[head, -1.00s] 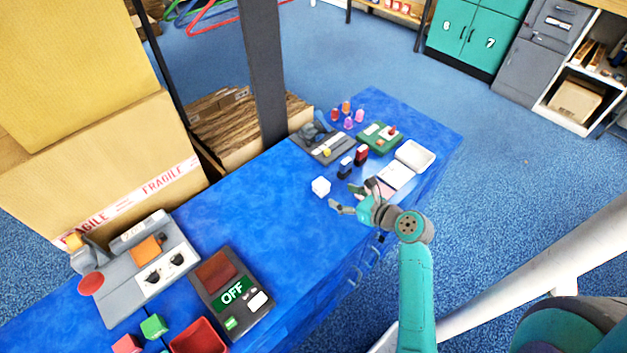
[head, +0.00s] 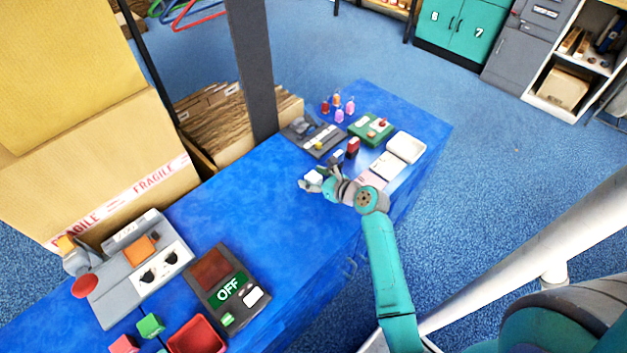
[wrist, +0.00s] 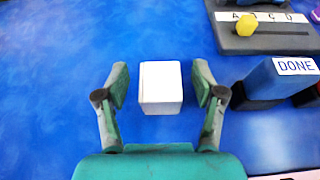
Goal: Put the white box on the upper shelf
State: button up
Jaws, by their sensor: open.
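The white box (wrist: 160,86) is a small cube on the blue table (wrist: 45,90). In the wrist view it stands between the two open fingers of my gripper (wrist: 162,88), with a gap on each side. In the head view my gripper (head: 316,183) is low over the table, and the white box (head: 314,176) is partly hidden by it. No upper shelf over the table can be made out; a white shelf unit (head: 590,72) stands at the far right of the head view.
Right of the box in the wrist view are a blue block marked DONE (wrist: 280,78) and a grey panel with a yellow knob (wrist: 262,40). A white tray (head: 405,147), a grey OFF panel (head: 225,285) and a red bin (head: 197,338) are on the table. Large cartons (head: 110,170) stand left.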

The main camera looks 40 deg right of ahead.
grip_shut()
